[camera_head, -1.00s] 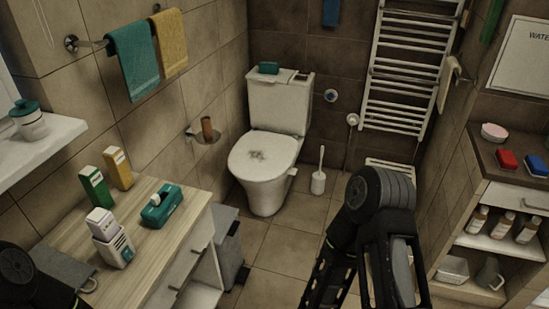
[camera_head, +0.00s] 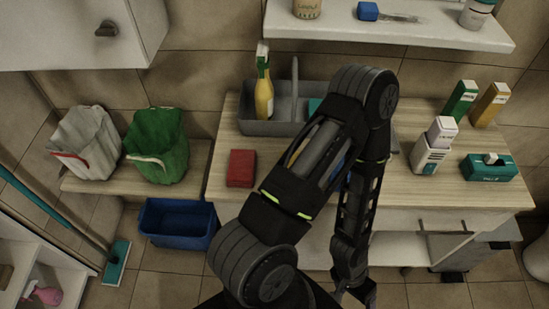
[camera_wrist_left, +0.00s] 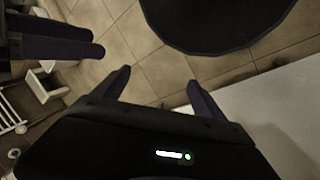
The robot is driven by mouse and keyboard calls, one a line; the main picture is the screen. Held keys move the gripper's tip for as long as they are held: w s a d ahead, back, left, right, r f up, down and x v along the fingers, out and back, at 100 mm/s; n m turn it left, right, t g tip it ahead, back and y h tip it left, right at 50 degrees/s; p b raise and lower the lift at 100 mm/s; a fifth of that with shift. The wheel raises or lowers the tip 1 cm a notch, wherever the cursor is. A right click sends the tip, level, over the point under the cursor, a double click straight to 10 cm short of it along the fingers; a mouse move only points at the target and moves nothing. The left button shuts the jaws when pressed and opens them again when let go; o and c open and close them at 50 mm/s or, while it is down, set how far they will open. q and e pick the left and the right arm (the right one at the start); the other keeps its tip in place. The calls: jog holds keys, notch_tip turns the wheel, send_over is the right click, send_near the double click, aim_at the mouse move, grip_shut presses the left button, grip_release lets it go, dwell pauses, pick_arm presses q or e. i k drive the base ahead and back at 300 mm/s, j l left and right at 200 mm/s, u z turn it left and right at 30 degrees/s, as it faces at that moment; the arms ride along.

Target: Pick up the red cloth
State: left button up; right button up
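A red block-like item (camera_head: 241,168), which may be the folded red cloth, lies on the left part of the wooden counter (camera_head: 450,192) in the head view. I cannot tell whether it is fabric or a sponge. My left arm passes just right of it. My left gripper (camera_head: 355,290) hangs low in front of the counter, well away from the red item. In the left wrist view the left gripper (camera_wrist_left: 162,92) has its fingers apart, with only floor between them. Dark fingers at the upper left, probably my right gripper (camera_wrist_left: 92,42), show there; their opening is unclear.
A grey caddy (camera_head: 262,128) with a yellow bottle (camera_head: 263,95) stands behind the red item. A green bag (camera_head: 156,145) and white bag (camera_head: 86,143) sit on a lower ledge. A blue bin (camera_head: 178,222) stands on the floor. A teal box (camera_head: 489,168) is at the right.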

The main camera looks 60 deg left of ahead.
aim_at(241, 173)
jog(key=u, duration=2.3)
jog(key=z, duration=1.75)
jog(key=k+j, duration=0.2)
jog(key=k, duration=0.25)
jog(key=k+j, duration=0.15)
jog(key=k, duration=0.3)
